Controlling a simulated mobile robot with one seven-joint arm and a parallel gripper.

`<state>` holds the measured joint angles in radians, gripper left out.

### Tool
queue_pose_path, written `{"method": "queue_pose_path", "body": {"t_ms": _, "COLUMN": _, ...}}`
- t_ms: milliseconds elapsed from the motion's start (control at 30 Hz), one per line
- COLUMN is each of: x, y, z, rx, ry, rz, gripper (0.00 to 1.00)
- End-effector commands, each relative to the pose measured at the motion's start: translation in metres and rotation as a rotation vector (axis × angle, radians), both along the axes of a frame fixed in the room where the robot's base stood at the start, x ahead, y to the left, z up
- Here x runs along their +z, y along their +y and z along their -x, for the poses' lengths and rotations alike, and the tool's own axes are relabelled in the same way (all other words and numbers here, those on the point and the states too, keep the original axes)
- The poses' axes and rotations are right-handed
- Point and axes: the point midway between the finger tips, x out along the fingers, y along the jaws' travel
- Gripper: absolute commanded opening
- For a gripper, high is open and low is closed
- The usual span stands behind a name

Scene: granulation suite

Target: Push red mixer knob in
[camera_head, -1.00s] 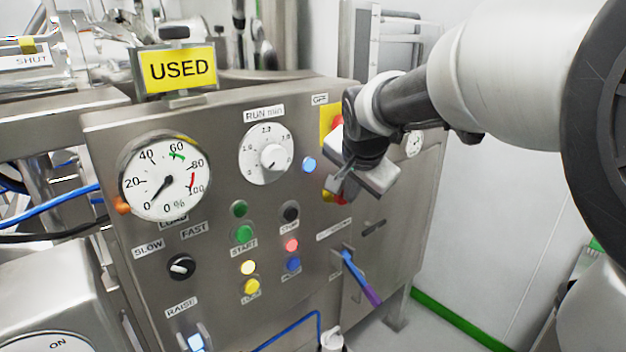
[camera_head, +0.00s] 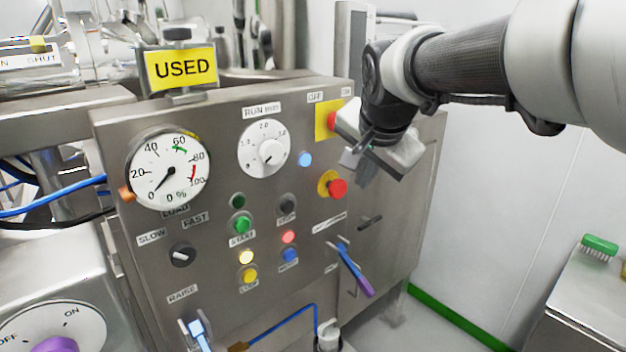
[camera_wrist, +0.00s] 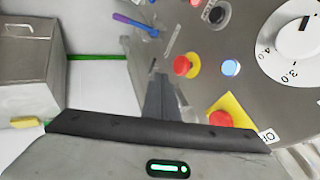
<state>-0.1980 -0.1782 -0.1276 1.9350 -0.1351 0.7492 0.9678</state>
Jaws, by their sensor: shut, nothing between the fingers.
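A red mushroom-shaped knob (camera_head: 337,188) on a round yellow base stands out from the right side of the steel control panel (camera_head: 215,235). It also shows in the wrist view (camera_wrist: 181,66), just beyond and right of my fingertips. A second red knob (camera_head: 334,118) on a square yellow plate (camera_head: 321,124) sits above it, by the OFF label, partly hidden by my wrist. My gripper (camera_head: 360,166) is shut and empty, up and to the right of the round-based red knob. In the wrist view the shut fingers (camera_wrist: 160,84) appear apart from that knob.
A blue light (camera_head: 305,159), a RUN dial (camera_head: 264,149) and several coloured buttons lie left of the knobs. A blue-purple handle (camera_head: 356,271) sticks out below. A steel cabinet with a green brush (camera_head: 599,245) stands at the right. Floor between is clear.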

Motion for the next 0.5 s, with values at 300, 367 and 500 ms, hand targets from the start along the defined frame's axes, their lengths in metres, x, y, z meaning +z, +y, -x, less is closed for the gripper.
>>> {"method": "queue_pose_path", "body": {"t_ms": 300, "x": 0.021, "y": 0.000, "z": 0.016, "rx": -0.002, "ry": 0.000, "rz": 0.000, "gripper": 0.00}}
{"method": "queue_pose_path", "body": {"t_ms": 367, "x": 0.021, "y": 0.000, "z": 0.016, "rx": -0.002, "ry": 0.000, "rz": 0.001, "gripper": 0.00}}
{"method": "queue_pose_path", "body": {"t_ms": 500, "x": 0.021, "y": 0.000, "z": 0.016, "rx": -0.002, "ry": 0.001, "rz": 0.000, "gripper": 0.00}}
